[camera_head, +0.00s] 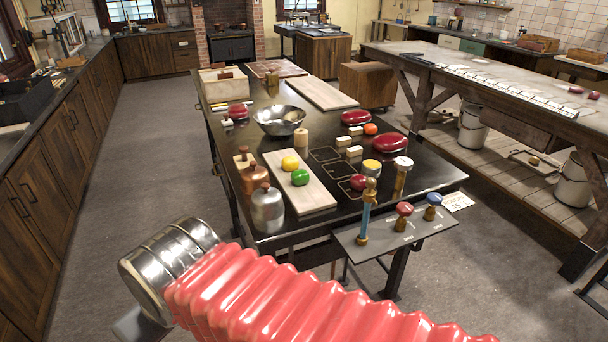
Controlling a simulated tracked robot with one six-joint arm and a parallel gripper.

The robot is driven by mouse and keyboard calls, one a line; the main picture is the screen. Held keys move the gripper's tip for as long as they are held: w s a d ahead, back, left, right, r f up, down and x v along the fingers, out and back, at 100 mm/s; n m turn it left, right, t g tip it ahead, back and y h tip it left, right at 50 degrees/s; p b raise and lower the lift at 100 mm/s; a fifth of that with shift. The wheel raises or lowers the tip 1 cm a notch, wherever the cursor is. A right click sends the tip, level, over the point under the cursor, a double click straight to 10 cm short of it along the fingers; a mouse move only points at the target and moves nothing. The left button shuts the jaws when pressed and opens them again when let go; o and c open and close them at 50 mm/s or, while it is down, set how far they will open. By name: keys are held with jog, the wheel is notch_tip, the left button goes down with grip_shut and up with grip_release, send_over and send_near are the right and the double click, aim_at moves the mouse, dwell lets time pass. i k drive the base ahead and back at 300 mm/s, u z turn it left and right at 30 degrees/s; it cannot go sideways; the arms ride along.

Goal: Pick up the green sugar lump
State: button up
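The green sugar lump (300,177) is a glossy, rounded green piece. It rests on a pale board (314,197) on the dark worktable, just in front of a yellow lump (290,163). Nothing covers it. My arm, in red ribbed sleeving with a metal cylinder at its left end, crosses the bottom of the view, nearer the camera than the table and well apart from the green lump. No gripper fingers can be made out.
A metal flask (267,209) and copper-coloured vessels stand left of the board. Red, yellow and white-topped pieces stand to its right. A small shelf with upright knobs (404,215) juts from the table's near edge. A steel bowl (280,119) sits behind. Grey floor lies open at left.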

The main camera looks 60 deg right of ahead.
aim_at(299, 177)
jog(key=z, duration=0.6)
jog(key=i, duration=0.9)
jog(key=z, duration=0.6)
